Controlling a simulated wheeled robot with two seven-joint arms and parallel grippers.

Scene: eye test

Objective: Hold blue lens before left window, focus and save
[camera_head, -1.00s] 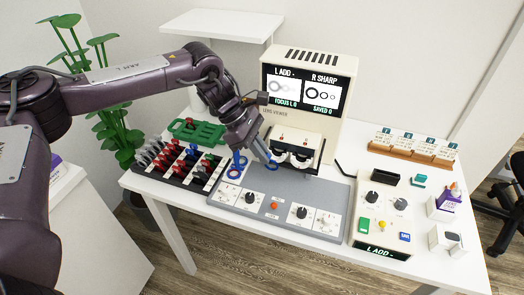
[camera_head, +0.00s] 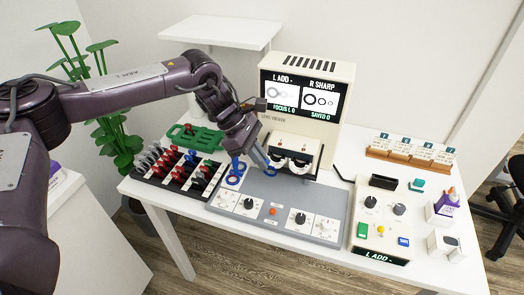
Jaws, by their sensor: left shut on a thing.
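The lens viewer (camera_head: 333,122) stands at the back of the table. Its screen (camera_head: 303,95) reads L ADD - and R SHARP, with FOCUS L 0 and SAVED 0 below. The left window (camera_head: 279,157) is in the viewer's lower front. My left gripper (camera_head: 256,166) is just left of and in front of that window, shut on a blue lens. Blue ring shapes (camera_head: 233,180) show below and left of its fingers. The fingers partly hide the lens, so I cannot tell whether it covers the window. My right gripper is out of view.
The lens rack (camera_head: 178,170) with red and dark lenses is left of the grey dial panel (camera_head: 270,187). A wooden card stand (camera_head: 409,154), purple bottle and white box stand further right.

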